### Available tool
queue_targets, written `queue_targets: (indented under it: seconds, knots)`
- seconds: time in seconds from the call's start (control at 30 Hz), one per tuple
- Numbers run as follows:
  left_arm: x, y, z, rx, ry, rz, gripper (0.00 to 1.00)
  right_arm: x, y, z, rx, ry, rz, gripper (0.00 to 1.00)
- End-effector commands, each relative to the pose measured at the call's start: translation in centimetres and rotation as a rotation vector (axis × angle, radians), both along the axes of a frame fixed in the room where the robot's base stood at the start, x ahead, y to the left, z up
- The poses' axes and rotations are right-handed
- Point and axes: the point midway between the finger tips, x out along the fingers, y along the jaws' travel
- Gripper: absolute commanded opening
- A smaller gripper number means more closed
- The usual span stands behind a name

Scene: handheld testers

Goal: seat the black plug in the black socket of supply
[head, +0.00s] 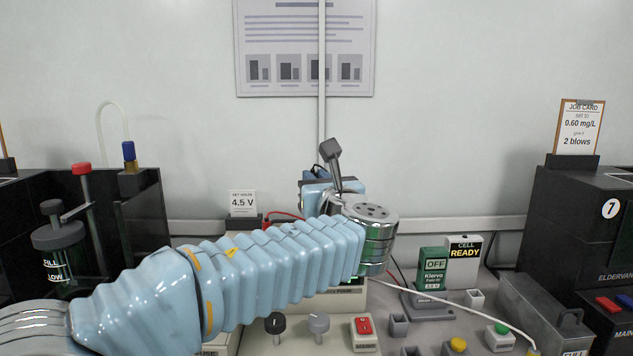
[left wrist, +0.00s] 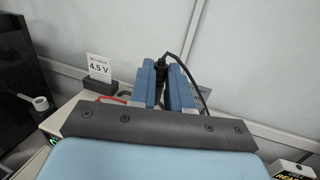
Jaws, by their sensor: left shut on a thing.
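My left gripper (head: 316,184) is above and behind the bench supply (head: 342,300), past my blue sleeved arm. In the left wrist view its two blue fingers (left wrist: 162,74) are shut on the black plug (left wrist: 161,66). A black cable (left wrist: 194,77) runs from the plug and curves down to the right. The supply is a pale box, mostly covered by my arm. A red lead (head: 287,214) shows behind my arm, and also left of the fingers in the left wrist view (left wrist: 112,100). The black socket is hidden in both views. My right gripper is not in view.
A "4.5 V" card (head: 242,204) stands left of the gripper. A green "OFF" tester (head: 432,268) and a "READY" cell (head: 464,262) stand right. Dark units flank both sides.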

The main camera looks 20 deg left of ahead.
Motion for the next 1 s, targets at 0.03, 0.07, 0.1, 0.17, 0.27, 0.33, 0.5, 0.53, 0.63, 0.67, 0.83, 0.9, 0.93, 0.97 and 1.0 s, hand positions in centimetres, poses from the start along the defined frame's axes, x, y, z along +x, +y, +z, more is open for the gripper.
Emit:
queue_targets:
  seconds: [0.03, 0.07, 0.1, 0.17, 0.27, 0.33, 0.5, 0.53, 0.63, 0.67, 0.83, 0.9, 0.93, 0.97, 1.0]
  knots:
    - [0.0, 0.0, 0.0, 0.0, 0.0, 0.0, 0.0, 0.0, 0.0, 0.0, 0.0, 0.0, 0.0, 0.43]
    - [0.0, 0.0, 0.0, 0.0, 0.0, 0.0, 0.0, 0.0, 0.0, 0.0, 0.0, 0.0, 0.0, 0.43]
    - [0.0, 0.0, 0.0, 0.0, 0.0, 0.0, 0.0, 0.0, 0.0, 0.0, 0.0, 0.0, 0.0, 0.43]
    - [0.0, 0.0, 0.0, -0.001, 0.001, 0.001, 0.0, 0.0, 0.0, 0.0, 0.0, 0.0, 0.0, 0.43]
    - [-0.2, -0.1, 0.0, -0.003, 0.005, 0.005, 0.0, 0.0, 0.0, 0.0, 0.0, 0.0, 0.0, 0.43]
    - [-0.1, -0.1, -0.5, -0.002, 0.005, 0.004, 0.0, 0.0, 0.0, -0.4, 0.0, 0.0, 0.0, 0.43]
    - [-0.1, -0.1, -1.9, -0.002, 0.005, 0.004, 0.0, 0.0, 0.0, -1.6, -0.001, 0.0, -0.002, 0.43]
    - [-0.1, -0.1, -2.2, -0.002, 0.005, 0.004, 0.0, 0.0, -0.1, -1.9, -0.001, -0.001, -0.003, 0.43]
    - [-0.1, -0.1, -3.3, -0.002, 0.006, 0.004, 0.0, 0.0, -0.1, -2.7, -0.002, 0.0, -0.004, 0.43]
    - [-0.1, -0.1, -3.6, -0.002, 0.006, 0.004, 0.0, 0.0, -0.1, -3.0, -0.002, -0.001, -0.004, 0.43]
    - [-0.1, -0.1, -5.3, -0.002, 0.006, 0.004, 0.0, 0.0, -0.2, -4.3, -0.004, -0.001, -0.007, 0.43]
    - [-0.1, -0.1, -5.6, -0.003, 0.005, 0.004, 0.0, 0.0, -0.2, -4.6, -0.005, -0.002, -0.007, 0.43]
    - [-0.1, -0.1, -5.7, -0.003, 0.005, 0.004, 0.0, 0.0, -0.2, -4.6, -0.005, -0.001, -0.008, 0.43]
    - [-0.1, -0.1, -5.8, -0.003, 0.004, 0.004, 0.0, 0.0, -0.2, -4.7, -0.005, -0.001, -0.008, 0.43]
    - [-0.1, -0.1, -5.9, -0.003, 0.004, 0.004, 0.0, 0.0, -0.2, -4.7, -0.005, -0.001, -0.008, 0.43]
